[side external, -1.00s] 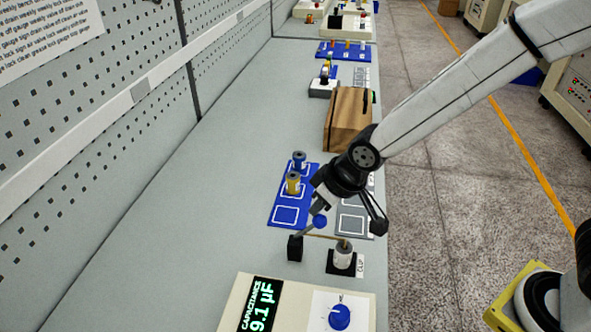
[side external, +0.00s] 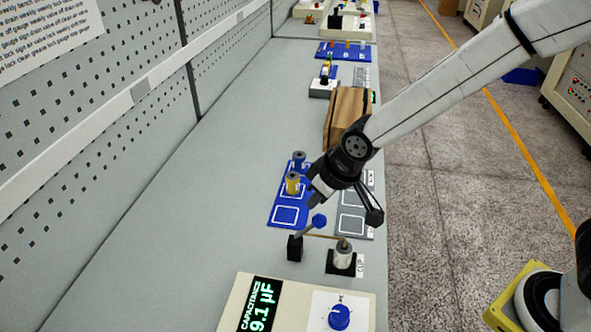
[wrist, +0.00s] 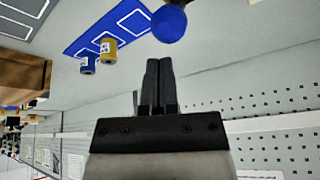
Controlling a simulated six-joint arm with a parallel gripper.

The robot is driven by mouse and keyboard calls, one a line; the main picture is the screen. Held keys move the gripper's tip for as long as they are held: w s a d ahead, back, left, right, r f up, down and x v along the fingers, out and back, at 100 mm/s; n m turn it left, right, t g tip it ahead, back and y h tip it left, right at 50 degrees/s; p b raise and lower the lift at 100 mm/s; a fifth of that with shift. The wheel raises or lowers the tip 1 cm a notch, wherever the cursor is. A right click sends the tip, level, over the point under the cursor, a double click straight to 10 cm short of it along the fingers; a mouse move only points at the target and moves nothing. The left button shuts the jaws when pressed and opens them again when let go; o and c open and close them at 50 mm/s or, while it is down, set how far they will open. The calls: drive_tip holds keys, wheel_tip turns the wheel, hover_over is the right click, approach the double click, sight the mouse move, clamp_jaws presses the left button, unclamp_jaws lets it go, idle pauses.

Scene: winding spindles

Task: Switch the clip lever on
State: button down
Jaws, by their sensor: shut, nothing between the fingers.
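The clip lever is a thin rod with a blue ball knob (side external: 319,221), leaning up and to the right from a small black block (side external: 295,248). A thin strand runs from beside the lever to a pale spool (side external: 343,255) on a black base. My gripper (side external: 313,203) is shut and empty, just above and left of the knob in the side view. In the wrist view the closed fingers (wrist: 159,62) point toward the blue knob (wrist: 169,23), with a small gap seen between them. Any contact is hard to judge.
A meter (side external: 245,300) with a lit capacitance display and blue dial stands in front. Behind the lever, a blue mat (side external: 288,216) holds a yellow spool (side external: 292,183) and a blue spool (side external: 299,160). A wooden box (side external: 346,115) stands farther back. The bench left is clear.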

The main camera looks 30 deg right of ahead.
drive_tip(key=s+d+r, duration=0.4)
drive_tip(key=s+r, duration=0.1)
drive_tip(key=r, duration=0.1)
drive_tip(key=shift+d+r, duration=0.25)
idle(0.6)
drive_tip(key=shift+s, duration=0.1)
drive_tip(key=s+d+f+m+g+h, duration=0.1)
drive_tip(key=s+d+f, duration=0.2)
drive_tip(key=d, duration=0.3)
drive_tip(key=s+d+f+m+g+h, duration=0.1)
drive_tip(key=s+d+f+m, duration=0.1)
drive_tip(key=d, duration=0.4)
wheel_tip(320, 180, down, 3)
drive_tip(key=shift+s+r+m, duration=0.2)
drive_tip(key=shift+s+m, duration=0.1)
drive_tip(key=shift+s, duration=0.35)
